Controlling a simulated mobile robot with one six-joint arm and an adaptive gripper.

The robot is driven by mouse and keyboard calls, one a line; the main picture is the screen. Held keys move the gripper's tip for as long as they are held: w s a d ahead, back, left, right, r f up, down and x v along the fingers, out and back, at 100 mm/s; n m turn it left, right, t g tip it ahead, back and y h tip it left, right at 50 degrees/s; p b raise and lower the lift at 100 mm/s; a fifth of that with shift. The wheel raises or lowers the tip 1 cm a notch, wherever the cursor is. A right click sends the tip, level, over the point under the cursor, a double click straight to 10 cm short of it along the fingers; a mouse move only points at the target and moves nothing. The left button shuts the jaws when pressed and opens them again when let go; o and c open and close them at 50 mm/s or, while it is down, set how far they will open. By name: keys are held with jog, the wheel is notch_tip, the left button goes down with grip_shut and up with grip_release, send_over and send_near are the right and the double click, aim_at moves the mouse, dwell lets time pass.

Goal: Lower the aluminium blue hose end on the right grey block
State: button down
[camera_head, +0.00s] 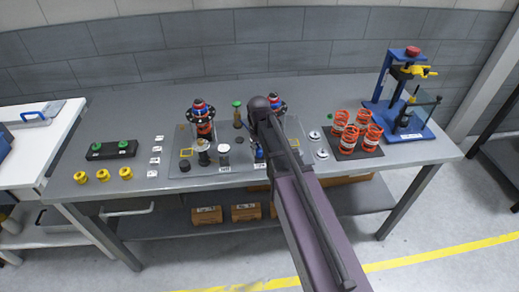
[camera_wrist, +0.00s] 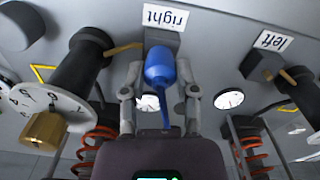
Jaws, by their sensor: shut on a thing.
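The blue hose end (camera_wrist: 160,70) shows in the wrist view as a smooth rounded blue body with a thin stem. My gripper (camera_wrist: 161,80) has a grey finger on each side of it and is shut on it. The right grey block (camera_wrist: 164,38) lies just beyond the blue body, beside the upside-down "right" label (camera_wrist: 165,17). The blue body overlaps the block in the picture; I cannot tell whether they touch. In the head view a bit of the blue hose end (camera_head: 259,155) shows beside my arm, which hides my gripper.
The left grey block (camera_wrist: 262,66) sits beside the "left" label (camera_wrist: 272,40). A black cylinder (camera_wrist: 80,65) and a white dial (camera_wrist: 45,105) stand close by in the wrist view. Orange springs (camera_head: 347,138) and a blue press (camera_head: 398,105) stand on the bench's right side.

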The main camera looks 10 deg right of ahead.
jog(key=shift+f, duration=0.15)
dwell(0.6)
jog(key=shift+c, duration=1.5)
grip_release()
notch_tip(320, 180, up, 7)
jog(key=p, duration=0.6)
jog(key=shift+p, duration=0.4)
jog(key=s+d+m, duration=0.1)
jog(key=s+d, duration=0.3)
jog(key=s, duration=0.3)
jog(key=s+d+m, duration=0.1)
jog(key=s+d, duration=0.2)
jog(key=s, duration=0.4)
jog(key=shift+s+d+m, duration=0.25)
jog(key=shift+d+m, duration=0.05)
jog(key=shift+d, duration=0.1)
